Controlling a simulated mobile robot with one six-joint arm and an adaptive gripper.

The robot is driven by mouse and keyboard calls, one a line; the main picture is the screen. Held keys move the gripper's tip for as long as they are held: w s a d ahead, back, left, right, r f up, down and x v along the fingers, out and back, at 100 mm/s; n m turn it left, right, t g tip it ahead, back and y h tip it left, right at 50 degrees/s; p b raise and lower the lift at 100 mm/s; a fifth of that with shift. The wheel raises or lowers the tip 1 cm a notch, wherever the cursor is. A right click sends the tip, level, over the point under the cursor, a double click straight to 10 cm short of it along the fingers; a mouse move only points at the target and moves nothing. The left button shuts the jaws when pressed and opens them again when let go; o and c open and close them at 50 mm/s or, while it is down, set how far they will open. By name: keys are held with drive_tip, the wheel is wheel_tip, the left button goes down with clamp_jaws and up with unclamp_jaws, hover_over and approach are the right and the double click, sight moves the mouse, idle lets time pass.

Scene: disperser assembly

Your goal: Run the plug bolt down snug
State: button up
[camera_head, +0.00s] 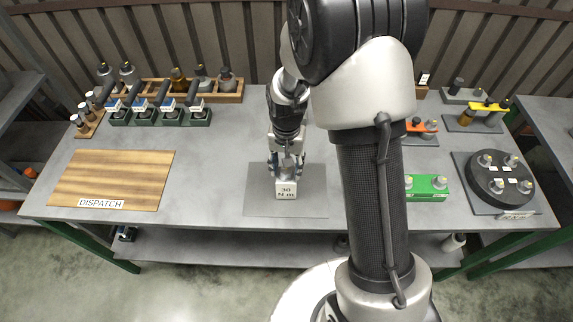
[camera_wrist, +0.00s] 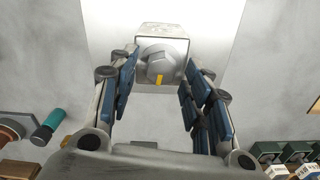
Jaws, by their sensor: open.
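My gripper (camera_head: 287,166) points down over this block in the head view. In the wrist view my gripper (camera_wrist: 164,80) is open, its blue-padded fingers on either side of the bolt head with gaps. The bolt's shank is hidden, so I cannot tell how far it is in.
The block stands on a grey mat (camera_head: 258,207) at mid-bench. A wooden DISPATCH board (camera_head: 110,172) lies left, with tool racks (camera_head: 160,118) behind it. A green block (camera_head: 427,187) and a dark round fixture (camera_head: 500,184) stand right. Bare bench lies between board and mat.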

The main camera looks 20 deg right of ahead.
drive_tip(key=shift+r, duration=0.1)
wheel_tip(320, 180, up, 12)
idle(0.5)
idle(0.4)
